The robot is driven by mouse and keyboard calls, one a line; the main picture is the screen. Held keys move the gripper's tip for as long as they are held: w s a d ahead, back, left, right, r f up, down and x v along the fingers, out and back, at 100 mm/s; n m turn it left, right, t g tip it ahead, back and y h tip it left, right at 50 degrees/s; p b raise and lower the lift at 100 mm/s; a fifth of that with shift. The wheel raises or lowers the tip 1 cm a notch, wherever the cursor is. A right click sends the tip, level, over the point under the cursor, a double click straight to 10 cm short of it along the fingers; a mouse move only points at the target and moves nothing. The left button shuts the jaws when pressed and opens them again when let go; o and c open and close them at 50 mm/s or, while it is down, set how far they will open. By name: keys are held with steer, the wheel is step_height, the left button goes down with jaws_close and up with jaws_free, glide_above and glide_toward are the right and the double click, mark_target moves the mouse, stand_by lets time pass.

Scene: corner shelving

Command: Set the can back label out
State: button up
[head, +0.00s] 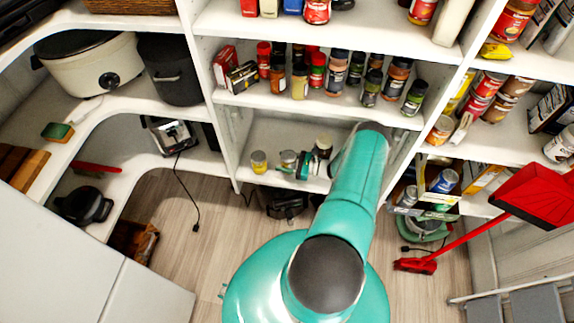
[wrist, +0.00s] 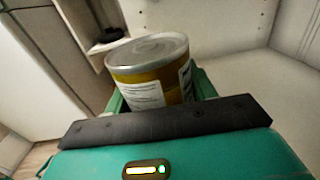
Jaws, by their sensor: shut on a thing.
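In the wrist view, the can (wrist: 152,75) has a silver top and a yellow-brown label with a white panel facing the camera and another pale panel at its right side. It is tilted in the picture. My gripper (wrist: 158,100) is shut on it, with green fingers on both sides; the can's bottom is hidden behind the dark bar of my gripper. In the head view, my gripper (head: 303,165) is inside the low middle shelf compartment, with a can (head: 288,157) at its tip. I cannot tell whether the can touches the shelf.
A small yellow can (head: 259,162) stands to the left on the same shelf (head: 262,135). Several spice jars (head: 337,72) line the shelf above. Divider walls bound the compartment. A red broom (head: 480,215) leans at the right.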

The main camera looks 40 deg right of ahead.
steer(key=shift+f, duration=1.75)
steer(key=shift+f, duration=0.25)
steer(key=o, duration=1.3)
steer(key=shift+f, duration=0.1)
